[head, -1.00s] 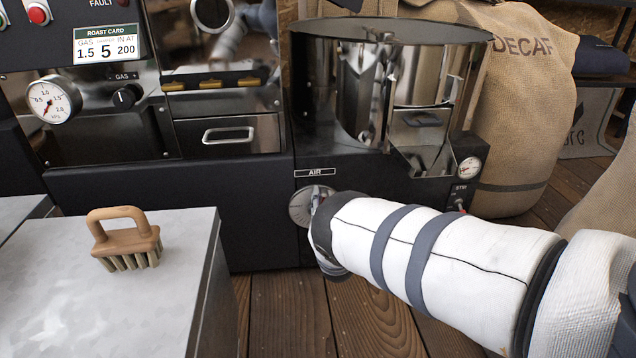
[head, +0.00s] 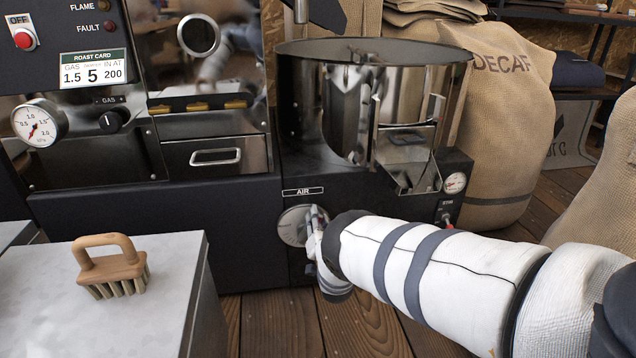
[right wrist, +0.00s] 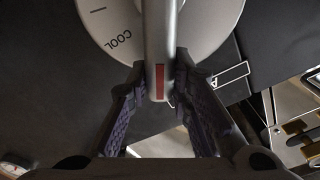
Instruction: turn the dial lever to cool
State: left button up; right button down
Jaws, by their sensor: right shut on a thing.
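The dial is a round grey metal disc (head: 296,225) low on the black machine front, under the AIR label. In the right wrist view the disc (right wrist: 215,25) shows the word COOL and a tick mark. Its lever (right wrist: 160,45) is a grey bar with a red mark near its end. The lever lies to the right of the word COOL, not over it. My right gripper (right wrist: 160,75) is shut on the lever, one finger on each side. In the head view the right gripper (head: 317,228) is at the disc, partly hidden by my wrist. My left gripper is out of view.
A metal-topped cabinet (head: 185,310) with a wooden brush (head: 110,265) stands at the front left. A steel cooling drum (head: 345,100) is above the dial. A DECAF sack (head: 505,125) stands at the right. Plank floor (head: 270,325) lies below.

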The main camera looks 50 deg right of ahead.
jog(key=shift+a+f, duration=0.1)
jog(key=shift+f, duration=0.1)
jog(key=c, duration=1.4)
grip_release()
jog(key=shift+c, duration=0.2)
jog(key=shift+r, duration=0.1)
jog(key=v, duration=1.2)
